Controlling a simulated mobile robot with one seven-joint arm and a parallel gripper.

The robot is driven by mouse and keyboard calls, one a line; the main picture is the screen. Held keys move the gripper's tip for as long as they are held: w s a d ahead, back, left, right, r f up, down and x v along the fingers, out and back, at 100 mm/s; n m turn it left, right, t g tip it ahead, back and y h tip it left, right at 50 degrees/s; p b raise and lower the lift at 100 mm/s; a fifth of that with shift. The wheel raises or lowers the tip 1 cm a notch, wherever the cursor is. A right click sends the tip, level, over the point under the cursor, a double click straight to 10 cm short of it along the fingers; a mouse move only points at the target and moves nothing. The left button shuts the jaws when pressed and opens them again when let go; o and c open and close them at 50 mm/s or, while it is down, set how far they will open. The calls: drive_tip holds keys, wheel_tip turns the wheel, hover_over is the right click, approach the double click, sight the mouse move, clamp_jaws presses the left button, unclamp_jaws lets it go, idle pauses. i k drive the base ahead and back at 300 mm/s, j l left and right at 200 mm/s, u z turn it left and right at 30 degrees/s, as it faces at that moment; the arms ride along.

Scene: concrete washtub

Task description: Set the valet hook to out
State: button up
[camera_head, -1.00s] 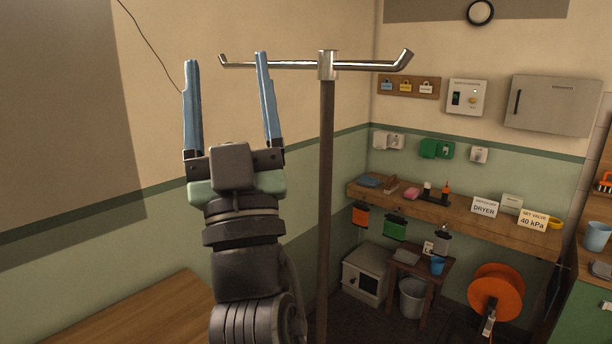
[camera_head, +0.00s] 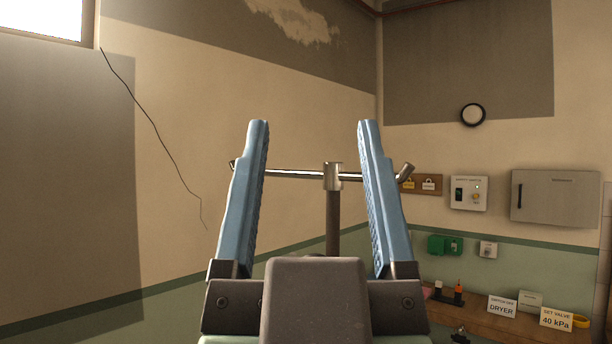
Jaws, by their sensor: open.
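The valet hook is a shiny metal bar (camera_head: 295,174) with upturned ends, on top of a dark upright post (camera_head: 333,222). A metal collar (camera_head: 333,176) joins bar and post. My gripper (camera_head: 313,122) is open and empty, its two blue fingers pointing up. The fingers stand in front of the bar in the picture, with the collar showing between them. The left finger covers part of the bar near its left end, and the right finger covers part near its right end. I cannot tell whether either finger touches the bar. The lower post is hidden behind my gripper.
A wooden shelf (camera_head: 478,326) with small items and signs runs along the right wall. A key board (camera_head: 428,185), a control box (camera_head: 469,193) and a grey cabinet (camera_head: 556,198) hang above it.

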sight(333, 175)
drive_tip(key=i+j+z, duration=0.1)
drive_tip(key=i, duration=1.2)
